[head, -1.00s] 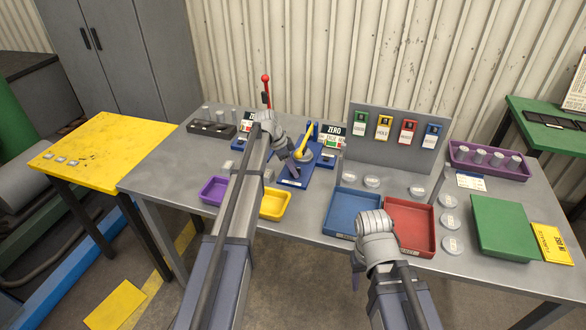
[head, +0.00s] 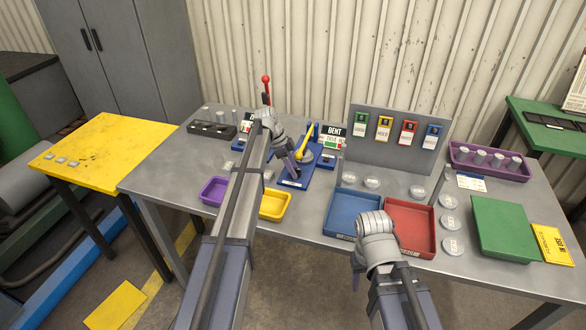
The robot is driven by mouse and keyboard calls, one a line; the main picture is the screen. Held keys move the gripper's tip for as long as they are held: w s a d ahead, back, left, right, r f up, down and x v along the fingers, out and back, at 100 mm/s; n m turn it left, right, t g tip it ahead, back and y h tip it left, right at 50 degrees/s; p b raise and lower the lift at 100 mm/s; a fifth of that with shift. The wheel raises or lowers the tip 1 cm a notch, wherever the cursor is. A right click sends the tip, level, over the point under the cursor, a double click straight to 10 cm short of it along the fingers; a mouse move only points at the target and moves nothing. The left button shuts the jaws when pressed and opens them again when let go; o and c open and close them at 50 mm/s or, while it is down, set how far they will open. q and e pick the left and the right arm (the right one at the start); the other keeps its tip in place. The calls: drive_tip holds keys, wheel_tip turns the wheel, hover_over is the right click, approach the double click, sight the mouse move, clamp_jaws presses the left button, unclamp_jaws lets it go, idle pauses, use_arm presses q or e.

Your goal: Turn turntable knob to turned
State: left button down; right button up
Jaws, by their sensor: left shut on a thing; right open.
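The turntable fixture has a blue base (head: 291,184), a yellow arm (head: 305,142) and a pale round part beside it, on the grey bench. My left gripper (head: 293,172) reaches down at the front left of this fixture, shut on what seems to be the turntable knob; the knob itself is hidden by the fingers. A small sign (head: 333,131) behind the fixture reads DENT. My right gripper (head: 357,276) is open, low in front of the blue tray, mostly hidden by its own wrist, and apart from the fixture.
A red-knobbed lever (head: 266,79) stands behind my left wrist. Purple (head: 212,190) and yellow (head: 274,205) bins sit in front. Blue (head: 350,213) and red (head: 409,222) trays lie to the right, below a grey panel (head: 393,151) with coloured tags. Several pale discs lie around the trays.

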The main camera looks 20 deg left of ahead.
use_arm(q)
drive_tip(key=shift+c, duration=1.8)
unclamp_jaws()
drive_tip(key=shift+r, duration=0.1)
drive_tip(key=p+v, duration=0.7)
drive_tip(key=shift+a+r, duration=0.2)
